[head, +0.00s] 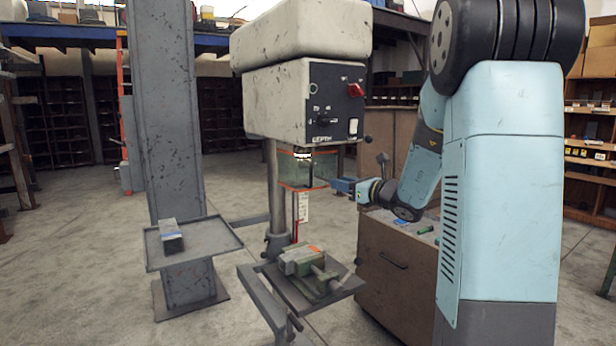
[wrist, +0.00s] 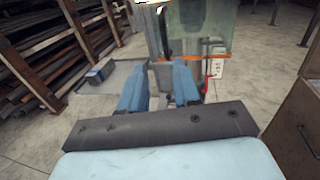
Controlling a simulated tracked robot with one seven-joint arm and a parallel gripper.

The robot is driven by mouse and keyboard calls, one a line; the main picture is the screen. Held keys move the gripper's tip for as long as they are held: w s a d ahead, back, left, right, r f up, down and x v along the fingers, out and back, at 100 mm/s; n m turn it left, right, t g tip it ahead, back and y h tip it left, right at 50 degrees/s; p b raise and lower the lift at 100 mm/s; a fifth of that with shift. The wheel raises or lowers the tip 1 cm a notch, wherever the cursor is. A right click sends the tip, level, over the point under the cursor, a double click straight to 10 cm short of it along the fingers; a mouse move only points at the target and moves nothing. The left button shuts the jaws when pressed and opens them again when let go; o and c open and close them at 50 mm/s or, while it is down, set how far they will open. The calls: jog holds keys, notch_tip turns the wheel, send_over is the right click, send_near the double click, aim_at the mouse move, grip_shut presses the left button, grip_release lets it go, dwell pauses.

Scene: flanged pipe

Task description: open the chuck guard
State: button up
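The chuck guard (head: 308,170) is a clear, greenish panel with orange edging, hanging below the drill press head (head: 305,100) around the chuck area. It also shows at the top of the wrist view (wrist: 205,28), with a red-orange edge along its lower right. My gripper (head: 335,185) is just right of the guard in the head view, pointing left toward it. In the wrist view my blue fingers (wrist: 160,68) are apart, with no held object visible between them; a grey shape shows in the gap. Whether a finger touches the guard is unclear.
A vise (head: 300,260) sits on the drill table (head: 340,290) below the guard. A grey column with a tray (head: 205,243) and small box (head: 171,236) stands left. A brown cabinet (head: 385,275) stands beneath my arm. Floor (head: 80,270) is open at left.

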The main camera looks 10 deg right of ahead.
aim_at(312, 175)
jog(key=x, duration=1.4)
jog(key=shift+w+d+f, duration=0.1)
jog(key=shift+w+d, duration=0.05)
jog(key=shift+d, duration=0.2)
jog(key=shift+c, duration=0.2)
grip_shut()
